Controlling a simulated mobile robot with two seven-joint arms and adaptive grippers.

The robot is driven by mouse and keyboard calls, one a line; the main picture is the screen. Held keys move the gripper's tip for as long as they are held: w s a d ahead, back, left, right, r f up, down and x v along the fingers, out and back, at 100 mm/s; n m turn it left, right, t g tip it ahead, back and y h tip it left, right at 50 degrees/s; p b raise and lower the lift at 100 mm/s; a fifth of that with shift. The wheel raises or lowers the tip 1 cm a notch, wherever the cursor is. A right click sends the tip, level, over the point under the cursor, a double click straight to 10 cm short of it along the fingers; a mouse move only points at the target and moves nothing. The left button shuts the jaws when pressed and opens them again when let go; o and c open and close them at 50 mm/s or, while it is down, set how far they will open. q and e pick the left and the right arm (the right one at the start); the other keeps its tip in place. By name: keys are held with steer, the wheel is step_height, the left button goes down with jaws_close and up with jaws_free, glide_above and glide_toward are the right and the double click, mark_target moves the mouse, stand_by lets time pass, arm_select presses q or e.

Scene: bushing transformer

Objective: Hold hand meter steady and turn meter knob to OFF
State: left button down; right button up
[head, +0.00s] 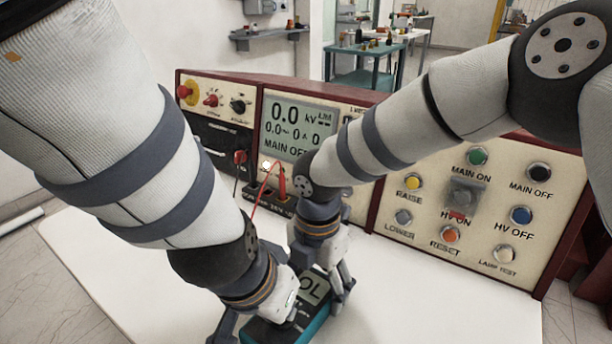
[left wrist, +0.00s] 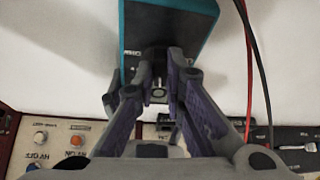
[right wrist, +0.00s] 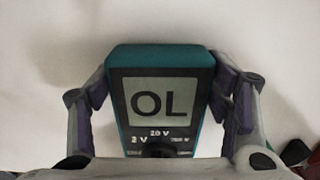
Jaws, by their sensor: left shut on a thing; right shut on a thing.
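The hand meter (head: 312,290), teal with a dark face, lies on the white table and its screen reads OL. My right gripper (head: 324,276) is shut on the meter's sides near the screen end; the right wrist view shows a finger against each side of the meter (right wrist: 160,58). My left gripper (left wrist: 157,78) is shut on the dark meter knob (left wrist: 158,52), with the fingers close together around it. The knob's pointer is hidden by the fingers, so its setting cannot be read.
A control panel (head: 480,228) with coloured buttons and a 0.0 kV display (head: 295,125) stands behind the meter. Red and black leads (left wrist: 247,75) run beside the meter in the left wrist view. The white table (head: 420,300) is clear at right.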

arm_select(q)
steer(key=c, duration=1.7)
jaws_free()
steer(key=shift+o, duration=0.2)
